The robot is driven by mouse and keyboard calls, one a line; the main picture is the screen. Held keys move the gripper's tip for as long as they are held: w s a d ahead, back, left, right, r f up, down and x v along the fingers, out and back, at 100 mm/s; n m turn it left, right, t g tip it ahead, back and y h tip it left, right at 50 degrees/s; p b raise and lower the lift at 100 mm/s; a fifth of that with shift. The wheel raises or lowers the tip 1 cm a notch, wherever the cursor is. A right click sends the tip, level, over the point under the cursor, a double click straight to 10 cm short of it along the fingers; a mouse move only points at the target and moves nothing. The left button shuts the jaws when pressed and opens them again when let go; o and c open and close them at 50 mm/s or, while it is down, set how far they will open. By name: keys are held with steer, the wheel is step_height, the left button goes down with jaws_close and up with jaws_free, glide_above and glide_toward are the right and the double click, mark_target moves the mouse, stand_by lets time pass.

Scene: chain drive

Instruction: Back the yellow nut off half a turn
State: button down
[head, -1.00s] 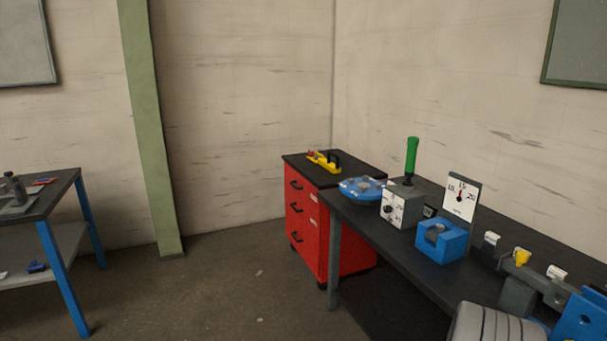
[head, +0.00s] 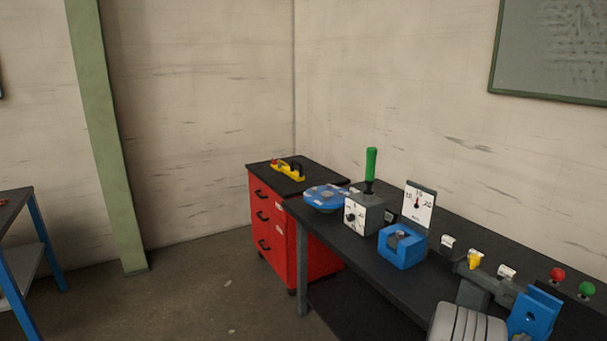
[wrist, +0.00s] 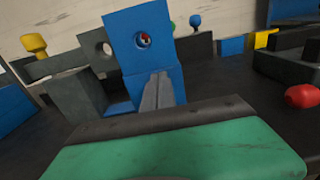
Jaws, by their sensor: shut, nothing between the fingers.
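A small yellow part (head: 474,258), which may be the yellow nut, sits on a grey fixture on the bench in the head view, between two white parts. My gripper (wrist: 158,76) shows in the wrist view as two grey fingers held together, shut and empty. They are in front of a blue block (wrist: 125,28) with a round hole, apart from either yellow part. The fingertips are not clear in the head view.
The black bench (head: 352,266) also holds a blue vise-like block (head: 402,255), a dial plate (head: 419,203), a box with a green handle (head: 371,163), a blue disc (head: 325,197) and red (head: 557,275) and green knobs. A red drawer cabinet (head: 272,225) stands beyond.

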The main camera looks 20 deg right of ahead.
steer(key=shift+w+f, duration=0.1)
steer(key=shift+f, duration=0.1)
stand_by(0.3)
steer(key=shift+w+a, duration=0.1)
steer(key=shift+w, duration=0.05)
steer(key=shift+w+a, duration=0.1)
steer(key=shift+w, duration=0.35)
steer(key=shift+w+a, duration=0.1)
steer(key=shift+w, duration=0.45)
steer(key=shift+f, duration=0.1)
